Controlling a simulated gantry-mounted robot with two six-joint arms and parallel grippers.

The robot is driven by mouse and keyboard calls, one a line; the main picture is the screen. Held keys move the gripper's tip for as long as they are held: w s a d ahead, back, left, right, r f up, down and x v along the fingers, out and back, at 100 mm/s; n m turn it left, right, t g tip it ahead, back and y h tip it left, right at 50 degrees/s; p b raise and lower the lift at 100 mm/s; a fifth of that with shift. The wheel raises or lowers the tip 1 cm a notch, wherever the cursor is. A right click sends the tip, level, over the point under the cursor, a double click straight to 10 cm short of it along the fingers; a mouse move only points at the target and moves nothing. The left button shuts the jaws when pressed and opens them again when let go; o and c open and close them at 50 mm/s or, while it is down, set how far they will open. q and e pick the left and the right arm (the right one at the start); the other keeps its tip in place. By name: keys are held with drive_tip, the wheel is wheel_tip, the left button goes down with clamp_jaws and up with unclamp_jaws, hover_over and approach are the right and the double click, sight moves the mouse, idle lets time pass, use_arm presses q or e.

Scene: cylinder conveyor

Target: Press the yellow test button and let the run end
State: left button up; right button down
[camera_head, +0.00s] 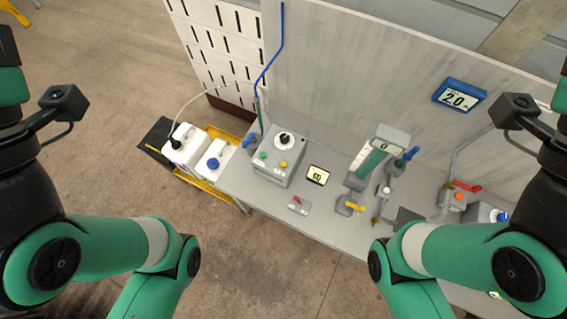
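The yellow button (283,164) is small and sits on the sloped face of a grey control box (276,178) on the left part of the bench. A green button (263,155) is to its left on the same box, and a round white dial with a black knob (285,140) is above them. I cannot tell whether the yellow button is pressed. Both my arms come in from the sides and run out of the bottom edge. Neither gripper shows in the head view.
A small display (317,176) beside the box seems to read 60. A blue-framed display (460,97) reads about 2.0. A red switch (298,204), a column with a green scale (372,163) and a red lever (467,186) stand rightward. White canisters (187,148) stand left of the bench.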

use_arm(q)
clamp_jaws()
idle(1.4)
